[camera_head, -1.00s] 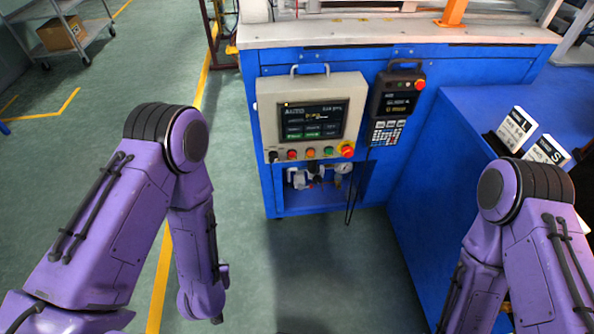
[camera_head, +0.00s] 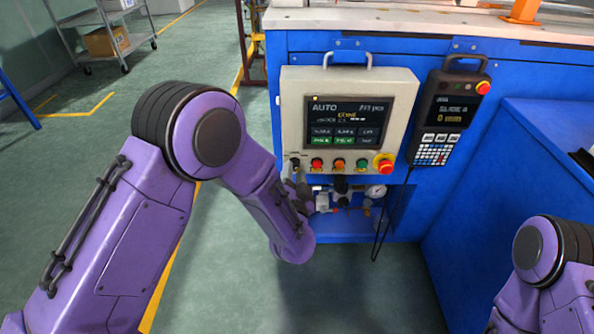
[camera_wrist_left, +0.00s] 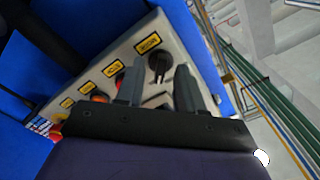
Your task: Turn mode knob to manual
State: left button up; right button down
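The mode knob (camera_head: 294,163) is a small black rotary knob at the left end of the control box's button row. In the left wrist view the knob (camera_wrist_left: 158,66) sits below a yellow label, between the two fingertips and just in front of them. My left gripper (camera_wrist_left: 160,68) is open, its grey fingers apart on either side of the knob; I cannot tell whether they touch it. In the head view the left gripper (camera_head: 297,188) is at the box's lower left corner, partly hidden by my wrist. The screen (camera_head: 346,122) reads AUTO. My right gripper is out of view.
Red, orange and green buttons and a red emergency stop (camera_head: 383,164) sit right of the knob. A handheld pendant (camera_head: 446,118) hangs at the right. Pneumatic fittings and a gauge (camera_head: 376,191) are below the box. Open floor lies at the left.

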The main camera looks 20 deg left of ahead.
pick_arm(q)
jog(key=shift+w, duration=0.25)
grip_shut()
jog(key=shift+s+n, duration=0.1)
jog(key=shift+n, duration=0.2)
jog(key=n+p, duration=0.1)
jog(key=n, duration=0.2)
jog(key=shift+p, duration=0.3)
jog(key=n+p, duration=0.1)
jog(key=n, duration=0.4)
jog(key=shift+f, duration=0.1)
dwell(0.3)
grip_release()
